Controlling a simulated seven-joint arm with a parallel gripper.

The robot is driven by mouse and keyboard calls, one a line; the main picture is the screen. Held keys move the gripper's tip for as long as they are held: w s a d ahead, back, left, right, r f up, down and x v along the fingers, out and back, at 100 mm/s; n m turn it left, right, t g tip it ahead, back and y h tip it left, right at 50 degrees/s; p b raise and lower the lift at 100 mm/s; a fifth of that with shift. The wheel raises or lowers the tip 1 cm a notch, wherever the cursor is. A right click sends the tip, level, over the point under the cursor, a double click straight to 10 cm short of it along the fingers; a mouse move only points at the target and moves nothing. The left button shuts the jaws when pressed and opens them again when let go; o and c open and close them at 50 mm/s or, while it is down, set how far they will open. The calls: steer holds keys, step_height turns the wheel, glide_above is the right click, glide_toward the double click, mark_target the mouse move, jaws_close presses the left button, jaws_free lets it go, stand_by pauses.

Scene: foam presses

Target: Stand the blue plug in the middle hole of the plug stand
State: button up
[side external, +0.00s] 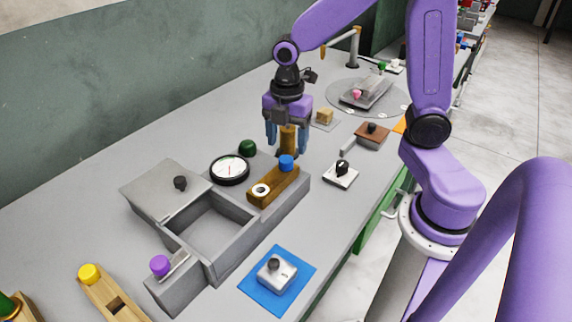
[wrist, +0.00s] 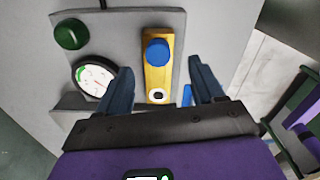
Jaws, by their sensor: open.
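The blue plug (side external: 286,163) stands upright at the far end of a short wooden bar (side external: 273,187), which also has a white-ringed hole. It also shows as a round blue top in the wrist view (wrist: 158,52). My gripper (side external: 286,150) is open and empty, its two blue fingers pointing down. In the wrist view its fingertips (wrist: 162,65) lie on either side of the bar, apart from the plug. At the lower left, a longer wooden piece (side external: 104,292) has a yellow knob and an empty square hole. I cannot tell for sure which wooden piece is the plug stand.
A grey open box (side external: 212,228) holds the bar at its right side. A dial (side external: 230,170) and a green knob (side external: 247,147) are left of it. A purple knob (side external: 160,265) and a blue mat (side external: 250,293) with a silver block (side external: 277,273) lie nearer the front.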

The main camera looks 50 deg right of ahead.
mark_target(286, 159)
steer(key=shift+w+f, duration=0.15)
steer(key=shift+f, duration=2.35)
steer(key=shift+c, duration=0.3)
steer(key=c, duration=1.1)
